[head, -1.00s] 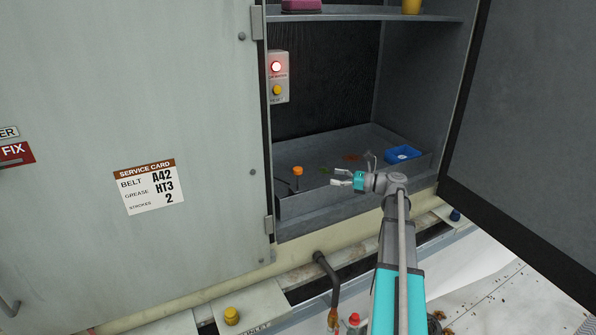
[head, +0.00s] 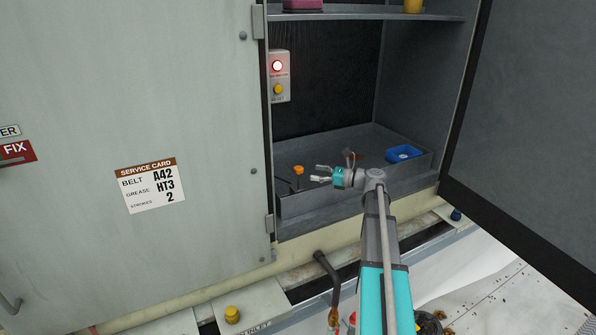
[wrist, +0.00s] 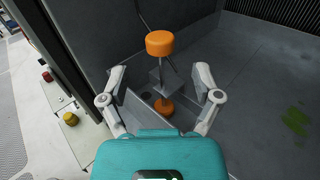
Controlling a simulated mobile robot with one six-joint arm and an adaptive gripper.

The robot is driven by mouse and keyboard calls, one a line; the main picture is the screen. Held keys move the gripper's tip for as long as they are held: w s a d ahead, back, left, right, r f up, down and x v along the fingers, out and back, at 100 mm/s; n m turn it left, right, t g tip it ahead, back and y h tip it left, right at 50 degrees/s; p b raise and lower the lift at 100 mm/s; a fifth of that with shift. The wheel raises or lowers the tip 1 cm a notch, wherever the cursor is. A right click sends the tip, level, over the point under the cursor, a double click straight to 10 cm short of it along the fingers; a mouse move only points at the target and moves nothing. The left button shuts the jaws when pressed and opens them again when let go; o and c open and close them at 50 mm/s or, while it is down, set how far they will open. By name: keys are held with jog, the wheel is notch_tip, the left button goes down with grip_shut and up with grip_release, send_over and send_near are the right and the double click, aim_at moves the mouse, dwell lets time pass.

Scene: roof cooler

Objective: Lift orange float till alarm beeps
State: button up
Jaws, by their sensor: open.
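The orange float (head: 298,170) is a small orange cap on a stem at the left end of the grey tray inside the open cabinet. In the wrist view an orange knob (wrist: 160,43) tops a thin rod, with a grey bracket and a second orange piece (wrist: 163,106) lower down. My gripper (head: 318,174) is open and empty, just right of the float. In the wrist view its two fingers (wrist: 160,88) stand to either side of the rod's line, apart from it. The alarm box (head: 279,76) has a lit red lamp and a yellow button.
The grey tray (head: 350,188) has a raised front lip below my arm. A blue container (head: 403,153) sits at its right. The cabinet's left panel (head: 140,90) and open door (head: 530,140) flank the opening. A shelf (head: 365,17) crosses above.

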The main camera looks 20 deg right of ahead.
aim_at(298, 168)
jog(key=shift+x, duration=3.25)
grip_shut()
